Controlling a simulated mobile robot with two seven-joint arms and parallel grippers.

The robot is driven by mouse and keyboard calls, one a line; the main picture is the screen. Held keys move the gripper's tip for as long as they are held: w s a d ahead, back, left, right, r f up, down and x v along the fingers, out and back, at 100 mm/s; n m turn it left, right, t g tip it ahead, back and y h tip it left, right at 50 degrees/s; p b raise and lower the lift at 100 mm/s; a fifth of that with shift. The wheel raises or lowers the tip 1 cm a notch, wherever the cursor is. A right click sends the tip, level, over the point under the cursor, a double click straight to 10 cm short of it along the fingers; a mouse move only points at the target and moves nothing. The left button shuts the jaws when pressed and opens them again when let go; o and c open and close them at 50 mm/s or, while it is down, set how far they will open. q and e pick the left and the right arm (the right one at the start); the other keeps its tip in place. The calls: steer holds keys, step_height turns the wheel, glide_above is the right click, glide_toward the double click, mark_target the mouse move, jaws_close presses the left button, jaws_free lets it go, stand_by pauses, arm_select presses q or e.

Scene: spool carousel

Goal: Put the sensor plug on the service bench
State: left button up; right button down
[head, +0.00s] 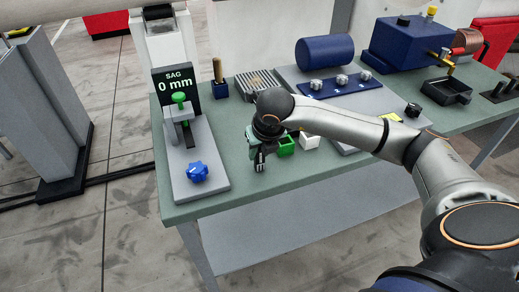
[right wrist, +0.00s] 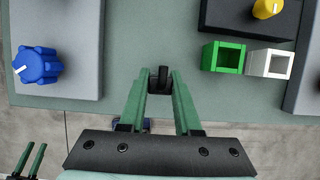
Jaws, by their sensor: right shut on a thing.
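My right gripper (head: 260,160) is over the front of the grey-green service bench (head: 236,126), pointing down between the grey gauge plate and the green box. In the right wrist view its green fingers (right wrist: 160,88) are shut on a small black piece, which looks like the sensor plug (right wrist: 160,76). The plug is near the bench top close to the front edge; I cannot tell whether it touches. My left gripper (right wrist: 30,158) shows only in the lower left of the right wrist view, its fingers apart and empty, out beyond the bench edge.
The gauge plate (head: 180,160) with a blue knob (head: 197,172) is left of the gripper. A green box (head: 286,147) and a white box (head: 309,141) stand close on the right. A blue cylinder (head: 325,50) and a blue machine (head: 405,42) are further back.

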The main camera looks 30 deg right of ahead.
steer(key=shift+f, duration=0.1)
steer(key=shift+f+b, duration=0.1)
steer(key=shift+b, duration=0.2)
steer(key=c, duration=0.6)
jaws_free()
steer(key=shift+r+p, duration=0.35)
steer(key=shift+r, duration=0.1)
steer(key=v, duration=1.1)
steer(key=shift+s+r, duration=0.2)
steer(key=shift+r, duration=0.1)
